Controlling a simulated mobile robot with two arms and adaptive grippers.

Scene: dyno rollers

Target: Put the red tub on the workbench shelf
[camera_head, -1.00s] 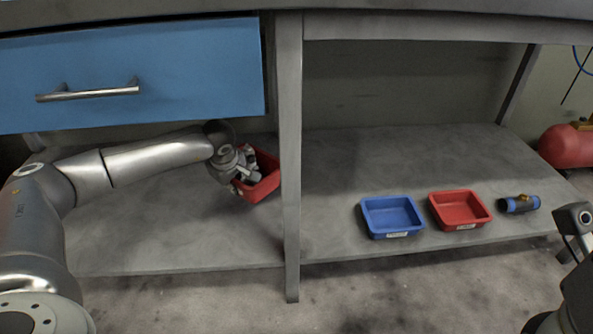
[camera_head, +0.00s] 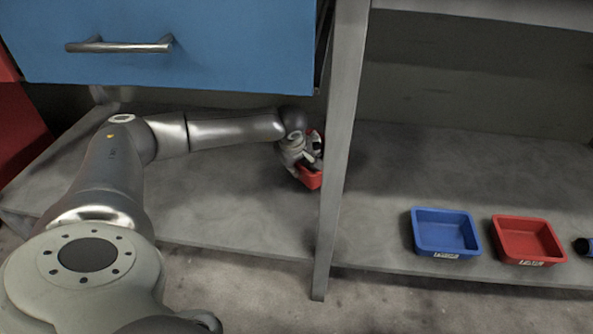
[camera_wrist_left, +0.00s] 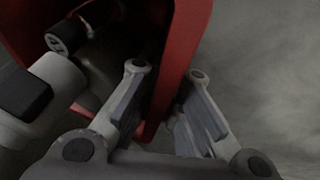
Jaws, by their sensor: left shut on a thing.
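A red tub (camera_head: 311,179) is held by my left gripper (camera_head: 305,158) over the left part of the lower workbench shelf (camera_head: 225,205), just left of the grey upright. In the left wrist view, the tub's red wall (camera_wrist_left: 178,60) runs between the two fingers of the left gripper (camera_wrist_left: 165,95), which is shut on it. Part of the tub is hidden behind the gripper and the upright. I cannot tell whether the tub touches the shelf. My right gripper is not in view.
The grey upright (camera_head: 341,150) stands close right of the held tub. A blue drawer (camera_head: 200,65) hangs above the arm. On the shelf's right part are a blue tub (camera_head: 444,218), another red tub (camera_head: 528,226) and a dark, partly cut-off object (camera_head: 583,246). The shelf behind them is clear.

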